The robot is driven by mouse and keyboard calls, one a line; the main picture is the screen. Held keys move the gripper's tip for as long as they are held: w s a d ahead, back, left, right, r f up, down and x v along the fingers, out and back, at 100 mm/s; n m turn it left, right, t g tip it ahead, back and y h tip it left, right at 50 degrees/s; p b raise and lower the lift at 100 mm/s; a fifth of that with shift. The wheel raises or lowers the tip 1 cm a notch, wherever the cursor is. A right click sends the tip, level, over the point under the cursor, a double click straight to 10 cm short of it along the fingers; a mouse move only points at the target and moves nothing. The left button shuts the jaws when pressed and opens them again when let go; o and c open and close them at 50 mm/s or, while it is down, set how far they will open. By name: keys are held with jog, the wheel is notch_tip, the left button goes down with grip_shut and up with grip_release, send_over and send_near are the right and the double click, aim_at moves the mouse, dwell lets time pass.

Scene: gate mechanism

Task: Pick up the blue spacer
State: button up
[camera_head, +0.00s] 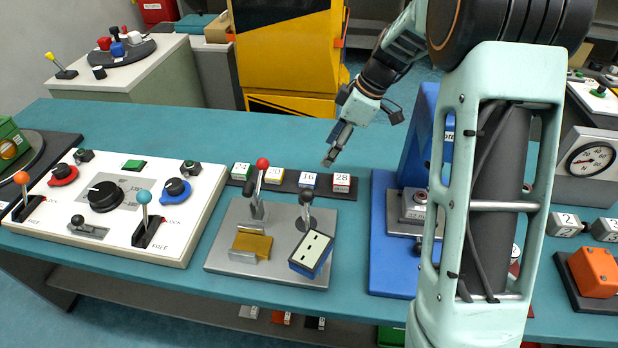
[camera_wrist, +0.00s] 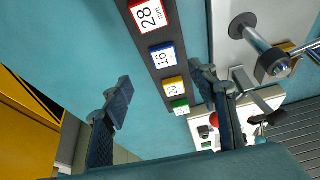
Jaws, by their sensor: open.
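The blue spacer (camera_head: 308,181) is a small block with a white top marked 16. It sits on a dark rack (camera_head: 283,183) between the yellow spacer (camera_head: 273,176) and the red spacer (camera_head: 341,183). My gripper (camera_head: 331,157) is above the table, behind the rack's right part, and apart from the spacers. In the wrist view the blue spacer (camera_wrist: 162,56) appears between the two spread fingers of my gripper (camera_wrist: 160,80), which hold nothing.
A green spacer (camera_head: 241,172) is at the rack's left end. In front stands a grey plate (camera_head: 228,252) with levers and a blue-sided block (camera_head: 311,254). A blue machine (camera_head: 384,235) stands at right, a white control panel (camera_head: 120,240) at left. Table behind the rack is clear.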

send_near(309, 178)
jog(key=f, duration=0.2)
jog(key=shift+w+a+f, duration=0.2)
jog(key=shift+w+f, duration=0.1)
jog(key=shift+f, duration=0.1)
jog(key=x, duration=0.2)
jog(key=p+x, duration=0.1)
jog(key=x, duration=0.1)
jog(key=shift+s+a, duration=0.25)
jog(key=shift+a, duration=0.15)
jog(key=shift+w+a+f, duration=0.1)
jog(key=shift+a+f, duration=0.05)
jog(key=shift+f, duration=0.3)
jog(key=c, duration=1.3)
jog(key=shift+r, duration=0.1)
